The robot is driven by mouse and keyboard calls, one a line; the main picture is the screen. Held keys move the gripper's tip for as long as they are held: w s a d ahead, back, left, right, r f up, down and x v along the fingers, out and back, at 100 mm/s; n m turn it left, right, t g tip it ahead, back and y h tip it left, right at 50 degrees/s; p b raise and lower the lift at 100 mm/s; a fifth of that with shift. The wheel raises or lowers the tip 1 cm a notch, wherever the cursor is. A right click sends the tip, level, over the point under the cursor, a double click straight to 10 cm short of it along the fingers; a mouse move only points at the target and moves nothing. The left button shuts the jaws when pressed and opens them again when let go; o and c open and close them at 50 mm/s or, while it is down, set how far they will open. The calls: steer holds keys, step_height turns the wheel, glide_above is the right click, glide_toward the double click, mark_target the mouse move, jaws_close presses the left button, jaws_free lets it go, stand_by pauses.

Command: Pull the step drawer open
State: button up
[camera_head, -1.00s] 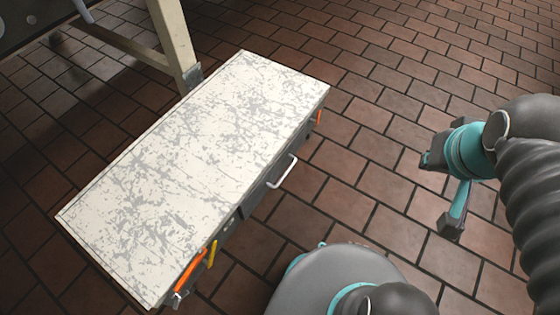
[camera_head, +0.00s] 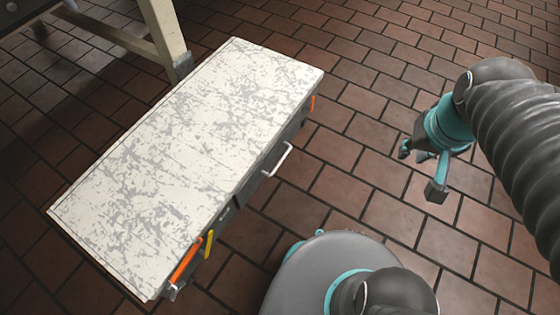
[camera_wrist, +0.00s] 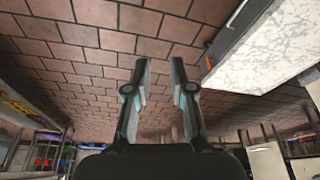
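The step (camera_head: 190,150) is a long low box with a scuffed white top, lying diagonally on the floor. Its dark drawer front (camera_head: 250,190) faces right and looks shut. A pale bar handle (camera_head: 280,160) sticks out from the drawer. My gripper (camera_head: 420,172) is right of the handle, apart from it, with its fingers spread and nothing between them. In the wrist view my gripper (camera_wrist: 160,70) shows two separated fingers over bare floor.
Orange (camera_head: 185,262) and yellow (camera_head: 209,244) pieces sit at the step's near corner, and another orange piece (camera_head: 312,103) at its far corner. A cream table leg (camera_head: 165,35) stands behind the step. Brick floor (camera_head: 350,185) lies clear between handle and gripper.

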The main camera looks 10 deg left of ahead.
steer(key=w+a+f+g+b, duration=0.1)
steer(key=w+f+g+b, duration=0.1)
steer(key=w+f+g, duration=0.5)
steer(key=m+g+y+b, duration=0.45)
steer(key=m+y, duration=0.95)
steer(key=m, duration=1.8)
glide_toward(281, 160)
steer(key=shift+t, duration=0.25)
steer(key=x, duration=0.5)
steer(key=b+x, duration=0.1)
steer(key=x, duration=0.4)
steer(key=shift+d+f, duration=0.1)
steer(key=shift+f, duration=0.1)
jaws_close()
